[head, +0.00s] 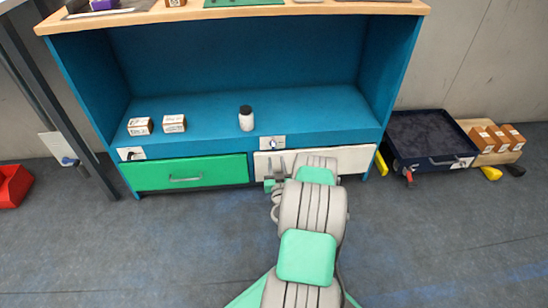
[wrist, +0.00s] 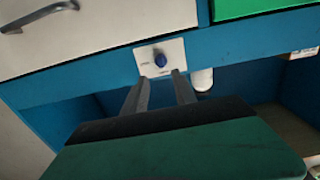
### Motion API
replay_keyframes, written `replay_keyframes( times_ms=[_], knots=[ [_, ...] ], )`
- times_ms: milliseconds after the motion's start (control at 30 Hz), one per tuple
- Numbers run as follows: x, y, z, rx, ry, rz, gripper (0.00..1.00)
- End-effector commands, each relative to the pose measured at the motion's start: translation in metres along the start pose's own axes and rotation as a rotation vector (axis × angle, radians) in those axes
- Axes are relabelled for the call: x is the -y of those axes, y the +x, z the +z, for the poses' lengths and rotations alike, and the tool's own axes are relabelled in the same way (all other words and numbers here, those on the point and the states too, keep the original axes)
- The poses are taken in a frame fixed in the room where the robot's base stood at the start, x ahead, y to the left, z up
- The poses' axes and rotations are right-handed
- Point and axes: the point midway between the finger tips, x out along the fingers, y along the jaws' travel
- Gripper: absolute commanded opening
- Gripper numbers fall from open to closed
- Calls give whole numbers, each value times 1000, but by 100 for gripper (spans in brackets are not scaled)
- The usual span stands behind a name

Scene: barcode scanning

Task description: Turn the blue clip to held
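The blue clip (head: 272,144) is a small knob on a white plate on the front edge of the blue shelf, above the drawers. In the wrist view the blue clip (wrist: 160,60) sits mid-plate, with small marks on the plate (wrist: 178,48) to its left and below; I cannot read them. My gripper (head: 275,164) is just in front of and below the plate. In the wrist view my gripper (wrist: 160,77) is open, its two fingers apart with the clip just beyond the gap. Nothing is between the fingers, and I cannot tell any contact.
A white bottle with a dark cap (head: 246,121) stands on the shelf behind the plate's left. Two small boxes (head: 174,123) stand further left. A green drawer (head: 185,173) and a white drawer (head: 355,159) are below. A dark tray (head: 430,135) lies on the right.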

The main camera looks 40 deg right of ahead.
Motion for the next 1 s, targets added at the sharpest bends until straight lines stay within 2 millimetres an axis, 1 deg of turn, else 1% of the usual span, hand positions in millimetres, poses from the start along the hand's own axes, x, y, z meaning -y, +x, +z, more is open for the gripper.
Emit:
replay_keyframes(
  times_ms=[167,300,400,500,633,833,1000],
  knots=[
    [2,23,-2,-2,-2,-5,33],
    [3,46,-2,-2,-3,-7,33],
    [4,59,-2,-1,-3,-9,33],
    [3,68,-2,-1,-2,-7,33],
    [2,73,-2,0,0,-5,33],
    [2,73,-3,0,0,-5,33],
    [2,73,-3,0,0,-5,20]
  ],
)
